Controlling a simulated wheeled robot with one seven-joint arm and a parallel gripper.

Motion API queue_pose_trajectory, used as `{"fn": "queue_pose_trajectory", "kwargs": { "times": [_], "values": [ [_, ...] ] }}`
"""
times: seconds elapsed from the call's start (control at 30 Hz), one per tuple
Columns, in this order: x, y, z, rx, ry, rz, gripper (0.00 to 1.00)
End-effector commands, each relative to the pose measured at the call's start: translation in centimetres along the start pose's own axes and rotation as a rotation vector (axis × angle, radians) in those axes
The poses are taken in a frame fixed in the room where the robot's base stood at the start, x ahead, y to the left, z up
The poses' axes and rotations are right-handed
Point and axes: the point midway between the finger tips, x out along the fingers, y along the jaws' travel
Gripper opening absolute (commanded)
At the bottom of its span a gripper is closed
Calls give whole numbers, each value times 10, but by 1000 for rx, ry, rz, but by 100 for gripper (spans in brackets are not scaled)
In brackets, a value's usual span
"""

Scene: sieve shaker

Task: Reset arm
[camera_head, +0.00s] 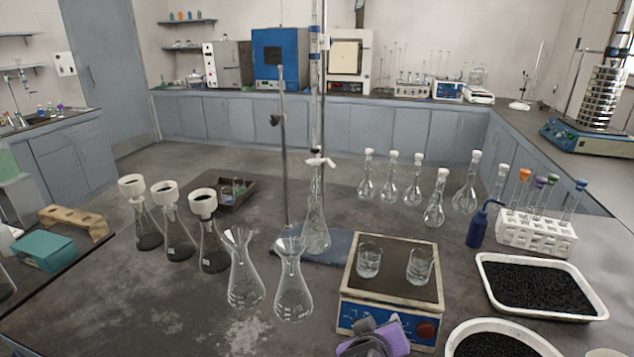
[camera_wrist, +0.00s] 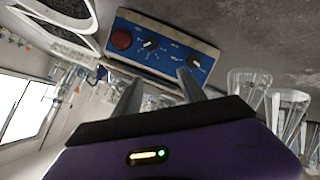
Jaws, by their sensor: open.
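My gripper (camera_head: 378,332) shows at the bottom of the head view, purple and grey, in front of the hot plate. In the wrist view its two grey fingers (camera_wrist: 160,92) stand apart with nothing seen between them. The hot plate (camera_head: 388,312) has a blue front with a red knob, and two glass beakers (camera_head: 368,262) (camera_head: 419,266) stand on its top. Its blue panel also shows beyond the fingers in the wrist view (camera_wrist: 165,47). The sieve shaker (camera_head: 600,110), a stack of round metal sieves on a blue base, stands on the far right counter.
White trays of black granules (camera_head: 487,284) (camera_head: 458,340) lie right of the hot plate. Two empty flasks (camera_head: 245,285) (camera_head: 293,290) stand to its left. Behind are a burette stand (camera_head: 284,160), several stoppered flasks (camera_head: 390,185) and a white tube rack (camera_head: 536,236).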

Motion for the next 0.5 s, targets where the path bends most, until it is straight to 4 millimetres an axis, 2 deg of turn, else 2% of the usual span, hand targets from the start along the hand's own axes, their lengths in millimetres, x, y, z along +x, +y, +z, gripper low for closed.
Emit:
{"fn": "queue_pose_trajectory", "kwargs": {
  "times": [0.03, 0.1, 0.2, 0.37, 0.5],
  "values": [
    [-4, -1, -17, 12, 66, -14, 49],
    [-10, -4, -37, 26, 166, -41, 49],
    [-21, -12, -44, 44, 291, -85, 49],
    [-43, -23, -28, 86, 459, -162, 49],
    [-68, -24, 2, 137, 569, -218, 49]
  ]
}}
